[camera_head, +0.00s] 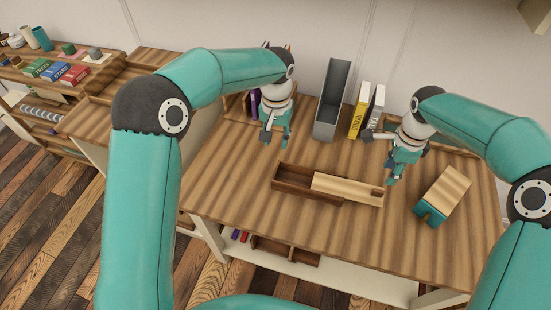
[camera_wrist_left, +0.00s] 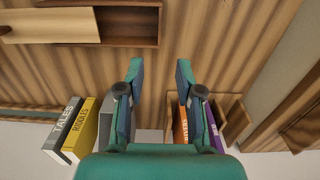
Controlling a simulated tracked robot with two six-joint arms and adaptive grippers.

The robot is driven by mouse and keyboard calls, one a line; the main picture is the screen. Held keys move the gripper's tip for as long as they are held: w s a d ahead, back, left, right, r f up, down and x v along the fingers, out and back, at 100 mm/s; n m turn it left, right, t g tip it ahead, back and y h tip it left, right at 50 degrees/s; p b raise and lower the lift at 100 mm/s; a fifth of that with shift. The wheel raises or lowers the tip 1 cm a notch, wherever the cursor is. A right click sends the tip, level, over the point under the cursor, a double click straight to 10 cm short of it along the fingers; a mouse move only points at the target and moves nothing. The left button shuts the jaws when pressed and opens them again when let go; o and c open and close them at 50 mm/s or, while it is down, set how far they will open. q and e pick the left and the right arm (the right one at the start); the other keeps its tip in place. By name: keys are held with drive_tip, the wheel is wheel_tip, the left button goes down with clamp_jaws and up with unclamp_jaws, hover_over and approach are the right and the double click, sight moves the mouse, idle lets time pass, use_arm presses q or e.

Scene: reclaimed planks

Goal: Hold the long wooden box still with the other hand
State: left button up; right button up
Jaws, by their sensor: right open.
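The long wooden box (camera_head: 293,185) lies on the table in front of my grippers. Its pale sliding lid (camera_head: 343,186) covers the right part, leaving the dark left end open. In the left wrist view the box (camera_wrist_left: 145,42) shows at the top left, cut by the frame edge, with its lid (camera_wrist_left: 50,26). My left gripper (camera_head: 275,140) is behind the box's left end, apart from it. Its fingers are spread and empty in the left wrist view (camera_wrist_left: 160,68). My right gripper (camera_head: 379,160) is open beyond the box's right end, near the lid; whether it touches is unclear.
A grey file holder (camera_head: 331,98), a yellow book (camera_head: 359,110) and a grey book (camera_head: 375,108) stand at the back. A purple book (camera_head: 254,103) stands behind my left gripper. The table's front left is clear.

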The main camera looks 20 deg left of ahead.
sight(276, 170)
use_arm(q)
wheel_tip(276, 170, down, 16)
drive_tip(key=shift+r, duration=0.1)
idle(0.4)
clamp_jaws()
idle(0.7)
